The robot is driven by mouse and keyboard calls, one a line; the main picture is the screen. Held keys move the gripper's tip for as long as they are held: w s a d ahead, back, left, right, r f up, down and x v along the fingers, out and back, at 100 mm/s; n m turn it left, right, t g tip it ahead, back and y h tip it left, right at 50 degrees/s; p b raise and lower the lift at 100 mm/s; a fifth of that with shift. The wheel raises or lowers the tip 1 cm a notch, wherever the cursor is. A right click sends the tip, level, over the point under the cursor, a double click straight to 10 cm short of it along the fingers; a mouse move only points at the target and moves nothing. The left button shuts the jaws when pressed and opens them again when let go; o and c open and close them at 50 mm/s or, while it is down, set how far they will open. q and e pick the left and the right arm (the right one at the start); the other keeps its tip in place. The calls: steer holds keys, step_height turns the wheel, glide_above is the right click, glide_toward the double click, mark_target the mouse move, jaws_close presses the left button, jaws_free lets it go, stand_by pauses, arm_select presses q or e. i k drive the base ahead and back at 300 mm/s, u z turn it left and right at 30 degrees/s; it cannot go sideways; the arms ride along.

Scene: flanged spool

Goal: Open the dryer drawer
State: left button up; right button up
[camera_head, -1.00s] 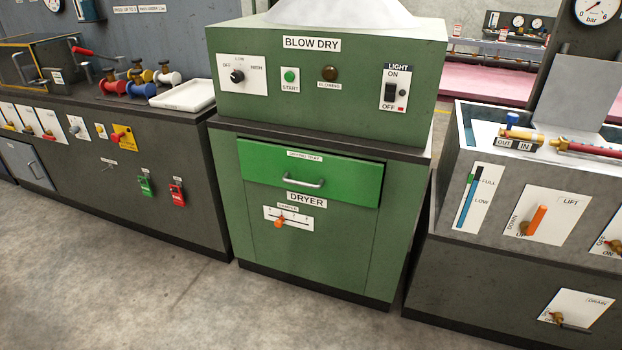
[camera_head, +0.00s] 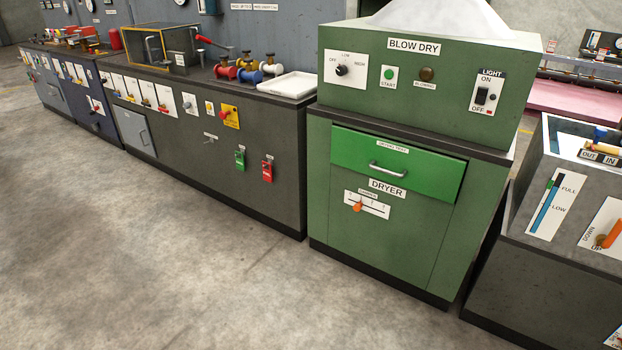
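The dryer (camera_head: 350,245) is a dark green cabinet right of the middle in the head view. Its drawer (camera_head: 432,180) has a bright green front with a small label and looks shut or nearly flush. A silver bar handle (camera_head: 387,170) sits at the middle of the drawer front. An orange damper slider (camera_head: 358,206) is below the drawer, under the DRYER label. Neither of my grippers is in view.
A blow dry box (camera_head: 440,107) with a knob, button and light switch stands on the dryer. A long grey bench (camera_head: 285,135) with a white tray (camera_head: 288,85) adjoins it at left. A grey unit (camera_head: 540,270) stands at right. Floor (camera_head: 200,270) in front is clear.

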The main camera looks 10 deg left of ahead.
mark_target(435, 174)
steer(key=u, duration=0.9)
steer(key=i, duration=2.15)
steer(key=z, duration=1.3)
steer(key=i, duration=0.6)
steer(key=z, duration=0.6)
